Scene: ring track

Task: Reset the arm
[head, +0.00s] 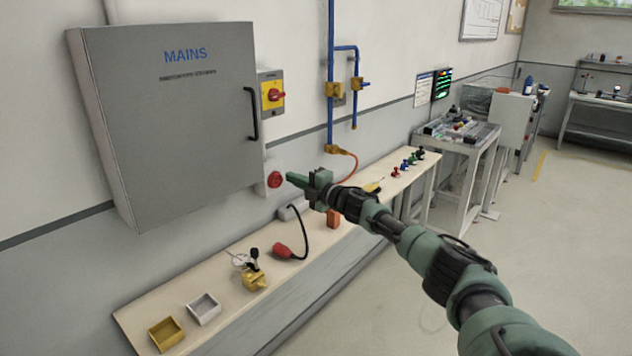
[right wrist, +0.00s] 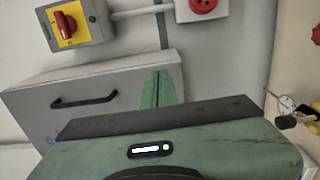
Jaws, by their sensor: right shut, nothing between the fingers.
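My right arm reaches in from the lower right of the head view, stretched toward the wall. Its green gripper (head: 289,178) is shut and empty, its fingertips just right of a red round socket (head: 275,180) on a white plate. I cannot tell whether they touch it in the head view. In the right wrist view the shut fingers (right wrist: 157,90) appear in front of the grey cabinet, and the red socket (right wrist: 203,5) is apart from them at the top. My left gripper is not in view.
A grey MAINS cabinet (head: 170,120) and a yellow switch with a red knob (head: 273,95) are on the wall. Below, a narrow bench (head: 225,327) holds two small trays, a brass piece, and a red plug (head: 282,250) on a black cable. Floor at right is clear.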

